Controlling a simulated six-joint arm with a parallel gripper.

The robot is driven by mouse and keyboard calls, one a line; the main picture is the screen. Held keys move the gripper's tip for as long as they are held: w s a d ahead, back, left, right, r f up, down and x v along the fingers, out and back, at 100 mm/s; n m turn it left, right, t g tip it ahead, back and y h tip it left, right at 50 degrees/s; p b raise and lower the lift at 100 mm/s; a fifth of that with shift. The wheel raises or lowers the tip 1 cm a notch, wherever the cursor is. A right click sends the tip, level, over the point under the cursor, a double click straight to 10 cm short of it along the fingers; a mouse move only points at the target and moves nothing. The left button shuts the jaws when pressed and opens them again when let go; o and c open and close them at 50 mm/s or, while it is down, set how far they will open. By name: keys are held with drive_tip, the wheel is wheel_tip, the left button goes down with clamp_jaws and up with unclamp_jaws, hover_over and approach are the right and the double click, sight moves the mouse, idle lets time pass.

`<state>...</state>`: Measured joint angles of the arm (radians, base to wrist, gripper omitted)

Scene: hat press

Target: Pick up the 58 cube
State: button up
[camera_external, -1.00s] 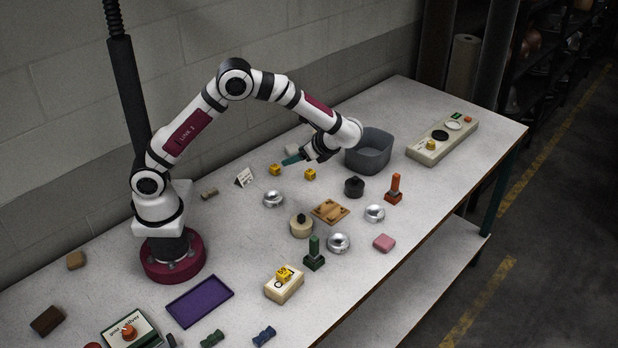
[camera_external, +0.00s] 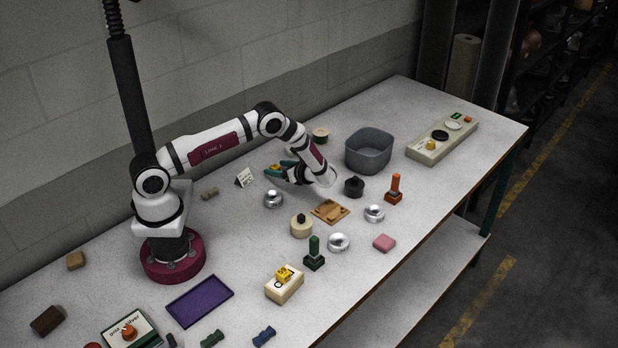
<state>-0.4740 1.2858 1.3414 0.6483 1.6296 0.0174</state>
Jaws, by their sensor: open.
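My wrist hides the spot just right of the gripper.
A white card (camera_external: 244,177) and a silver dome (camera_external: 273,198) stand close to the gripper. A grey bin (camera_external: 369,153), black knob (camera_external: 354,187) and wooden plate (camera_external: 330,211) lie to the right. A purple tray (camera_external: 200,301) is at front left, with bare table behind it.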

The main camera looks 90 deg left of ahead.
drive_tip(key=shift+x, duration=0.85)
clamp_jaws()
drive_tip(key=shift+r, duration=0.15)
